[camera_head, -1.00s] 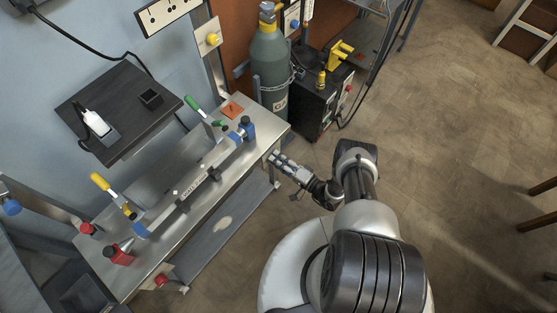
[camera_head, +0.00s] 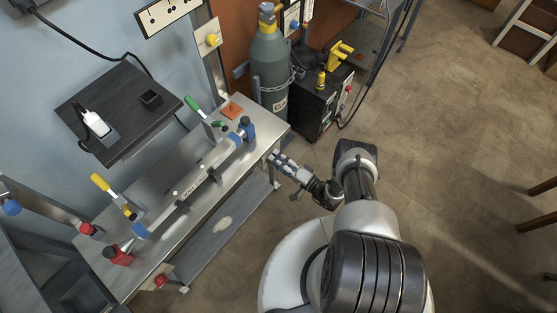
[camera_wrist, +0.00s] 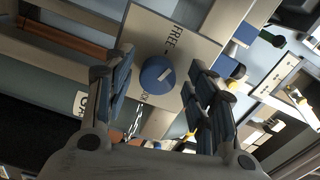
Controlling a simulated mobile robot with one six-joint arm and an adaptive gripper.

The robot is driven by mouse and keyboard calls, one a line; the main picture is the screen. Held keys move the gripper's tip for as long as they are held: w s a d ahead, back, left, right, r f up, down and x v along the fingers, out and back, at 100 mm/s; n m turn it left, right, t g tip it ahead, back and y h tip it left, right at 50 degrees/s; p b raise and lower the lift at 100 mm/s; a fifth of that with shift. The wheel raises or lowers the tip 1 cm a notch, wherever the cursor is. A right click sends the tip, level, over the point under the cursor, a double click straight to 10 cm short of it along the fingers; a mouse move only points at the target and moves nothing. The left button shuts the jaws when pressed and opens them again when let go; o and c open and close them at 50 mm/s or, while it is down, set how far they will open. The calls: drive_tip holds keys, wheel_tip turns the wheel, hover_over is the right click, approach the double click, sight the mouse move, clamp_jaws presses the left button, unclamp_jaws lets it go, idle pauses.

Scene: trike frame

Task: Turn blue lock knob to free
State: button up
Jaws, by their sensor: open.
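The blue knob (camera_wrist: 158,74) sits on a pale plate (camera_wrist: 195,45) in the wrist view. A light mark on the knob points up and to the right. The word FREE is printed on the plate above it, and a partly hidden label lies below. My gripper (camera_wrist: 158,82) is open, with one finger on each side of the knob in the picture. I cannot tell whether the fingers touch it. In the head view my gripper (camera_head: 273,159) is low beside the right end of the steel bench (camera_head: 262,135). The knob cannot be made out there.
A long bar with clamps, a green-handled lever (camera_head: 193,103) and a yellow-handled lever (camera_head: 100,182) are on the bench. A gas cylinder (camera_head: 270,65) and a black machine (camera_head: 318,100) stand beyond its right end. The floor to the right is open.

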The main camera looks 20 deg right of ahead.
drive_tip(key=v, duration=1.2)
drive_tip(key=shift+s, duration=0.1)
